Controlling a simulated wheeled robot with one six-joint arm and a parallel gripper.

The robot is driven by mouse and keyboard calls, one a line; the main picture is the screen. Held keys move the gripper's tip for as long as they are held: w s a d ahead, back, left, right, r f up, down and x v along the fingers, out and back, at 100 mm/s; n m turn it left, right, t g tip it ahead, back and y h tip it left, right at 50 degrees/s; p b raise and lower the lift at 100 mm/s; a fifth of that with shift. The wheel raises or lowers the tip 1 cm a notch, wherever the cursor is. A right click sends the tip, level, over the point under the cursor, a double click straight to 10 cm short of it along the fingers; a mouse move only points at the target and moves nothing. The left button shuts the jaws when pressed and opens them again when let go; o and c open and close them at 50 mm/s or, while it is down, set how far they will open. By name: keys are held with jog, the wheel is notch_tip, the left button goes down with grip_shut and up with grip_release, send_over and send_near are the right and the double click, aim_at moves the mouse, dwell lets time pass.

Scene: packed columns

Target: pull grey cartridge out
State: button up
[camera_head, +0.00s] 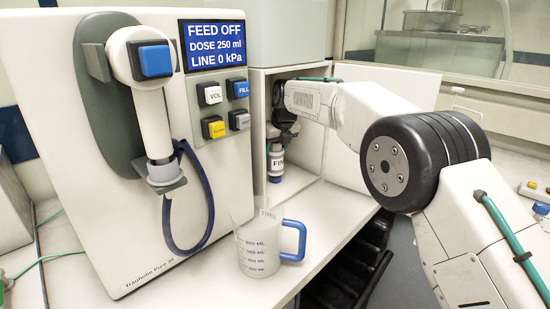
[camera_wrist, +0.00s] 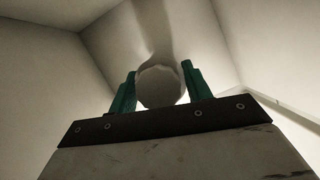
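The cartridge (camera_head: 276,162) is a pale upright cylinder with a dark band and a partly hidden label starting "FI". It stands in the open compartment (camera_head: 258,130) at the machine's right side in the head view. My gripper (camera_wrist: 159,85) reaches into the compartment at the cartridge's upper part; my arm hides most of it in the head view. In the wrist view its two green fingers stand on either side of a round pale grey end (camera_wrist: 160,90), which seems to belong to the cartridge. Whether the fingers press on it cannot be told.
The compartment door (camera_head: 400,88) stands open behind my arm. A measuring jug (camera_head: 258,250) with a blue handle stands on the white counter (camera_head: 335,215) in front. The machine's panel carries a screen (camera_head: 211,45), several buttons and a hanging blue hose (camera_head: 209,205).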

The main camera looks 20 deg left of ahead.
jog(key=shift+r, duration=0.65)
dwell(0.4)
